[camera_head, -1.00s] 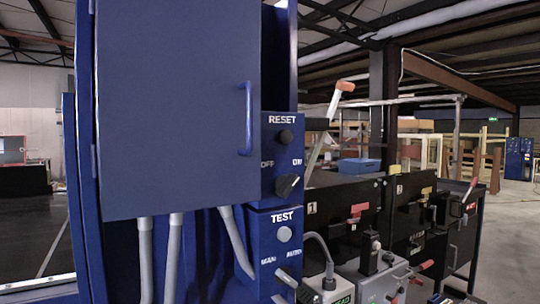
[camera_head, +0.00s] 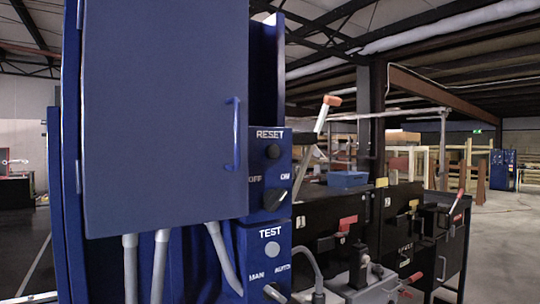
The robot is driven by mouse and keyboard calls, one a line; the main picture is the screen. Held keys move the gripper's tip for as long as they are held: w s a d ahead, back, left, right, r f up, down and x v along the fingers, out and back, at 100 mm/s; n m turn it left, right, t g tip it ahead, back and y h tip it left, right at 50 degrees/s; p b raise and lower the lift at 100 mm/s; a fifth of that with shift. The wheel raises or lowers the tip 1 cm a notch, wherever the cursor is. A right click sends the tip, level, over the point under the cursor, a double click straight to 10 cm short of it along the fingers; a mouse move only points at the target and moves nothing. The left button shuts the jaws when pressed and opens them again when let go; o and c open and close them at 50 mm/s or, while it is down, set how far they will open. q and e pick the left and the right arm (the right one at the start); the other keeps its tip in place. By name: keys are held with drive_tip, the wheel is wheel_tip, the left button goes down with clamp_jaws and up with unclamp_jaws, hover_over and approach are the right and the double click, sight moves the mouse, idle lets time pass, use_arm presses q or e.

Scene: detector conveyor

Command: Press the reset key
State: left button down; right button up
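The reset key is a round black button (camera_head: 273,152) under the white word RESET on a blue control box (camera_head: 268,170), at the centre of the head view. A black rotary switch (camera_head: 273,199) marked OFF and ON sits below it on the same box. Under that is a second blue box with a pale TEST button (camera_head: 272,249) and a MAN/AUTO switch (camera_head: 274,291). Nothing covers the reset button, and nothing touches it. Neither of my grippers shows in the view.
A large blue cabinet door (camera_head: 165,110) with a handle (camera_head: 236,134) stands left of the boxes, with grey conduits (camera_head: 160,265) below. To the right are black machine units with levers (camera_head: 322,115) and a small blue bin (camera_head: 347,179). Open floor (camera_head: 510,240) lies far right.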

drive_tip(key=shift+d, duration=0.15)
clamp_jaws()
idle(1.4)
